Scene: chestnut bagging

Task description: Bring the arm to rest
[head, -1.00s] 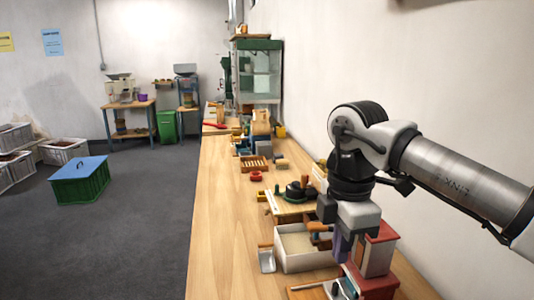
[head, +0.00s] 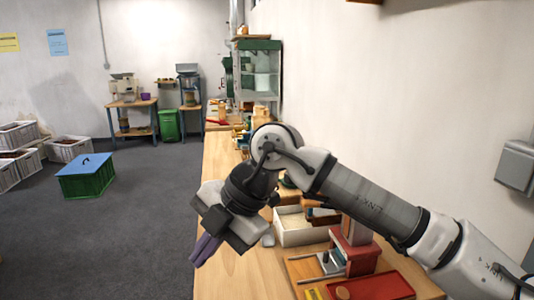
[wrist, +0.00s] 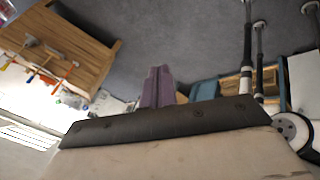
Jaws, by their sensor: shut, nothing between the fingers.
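My gripper (head: 205,249) shows in the head view at the end of my bent arm, left of the bench's near part, with its purple fingers pointing down and left over the floor edge. The fingers are together and nothing is between them. In the wrist view the purple fingers (wrist: 157,85) stand side by side, shut, above the dark gripper body. The wooden bench (head: 213,165) runs along the right wall. My forearm crosses over it and hides part of its middle.
On the bench stand a white bin (head: 291,236), a red-and-wood device (head: 352,255) and a red tray (head: 377,288). A green crate with a blue lid (head: 87,178) sits on the floor at left. White crates (head: 68,149) stand behind it. The grey floor between is clear.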

